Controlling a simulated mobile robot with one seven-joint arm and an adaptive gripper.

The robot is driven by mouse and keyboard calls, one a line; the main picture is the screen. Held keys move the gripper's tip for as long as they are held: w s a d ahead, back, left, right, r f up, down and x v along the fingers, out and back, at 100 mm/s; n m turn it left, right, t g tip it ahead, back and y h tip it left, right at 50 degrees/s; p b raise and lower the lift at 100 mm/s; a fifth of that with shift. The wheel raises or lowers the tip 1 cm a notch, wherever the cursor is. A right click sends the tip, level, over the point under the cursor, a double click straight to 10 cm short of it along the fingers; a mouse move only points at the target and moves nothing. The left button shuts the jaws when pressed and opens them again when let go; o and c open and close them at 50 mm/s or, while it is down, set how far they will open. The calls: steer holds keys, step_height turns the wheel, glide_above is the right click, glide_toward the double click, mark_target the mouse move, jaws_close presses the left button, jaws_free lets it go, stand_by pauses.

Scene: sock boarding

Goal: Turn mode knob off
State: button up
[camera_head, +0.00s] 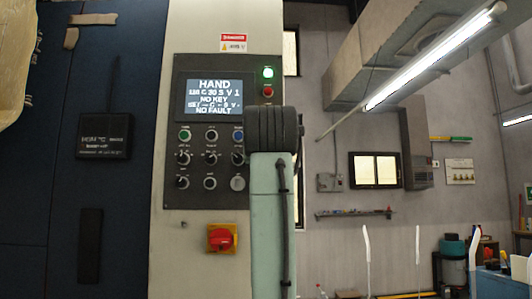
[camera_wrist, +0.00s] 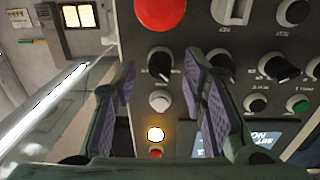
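The control panel (camera_head: 211,115) has a screen (camera_head: 208,97) reading HAND, NO KEY and NO FAULT, with rows of knobs and buttons below. In the wrist view my gripper (camera_wrist: 160,62) is open, its two purple-padded fingers apart. A black knob (camera_wrist: 159,64) with a pale pointer line shows between the fingertips; I see no clear contact. More black selector knobs (camera_wrist: 220,66) stand to its right. I cannot read which label marks the mode knob. In the head view my arm hides the gripper and the panel's right edge.
Near the fingers are a large red button (camera_wrist: 160,12), a white button (camera_wrist: 159,101) and a glowing lamp (camera_wrist: 155,134). A red rotary switch (camera_head: 221,237) sits on a yellow plate below the panel. The room to the right of the cabinet is open.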

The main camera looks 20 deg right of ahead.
steer(key=shift+w+d, duration=0.1)
steer(key=shift+w, duration=0.2)
steer(key=shift+c, duration=0.5)
jaws_close()
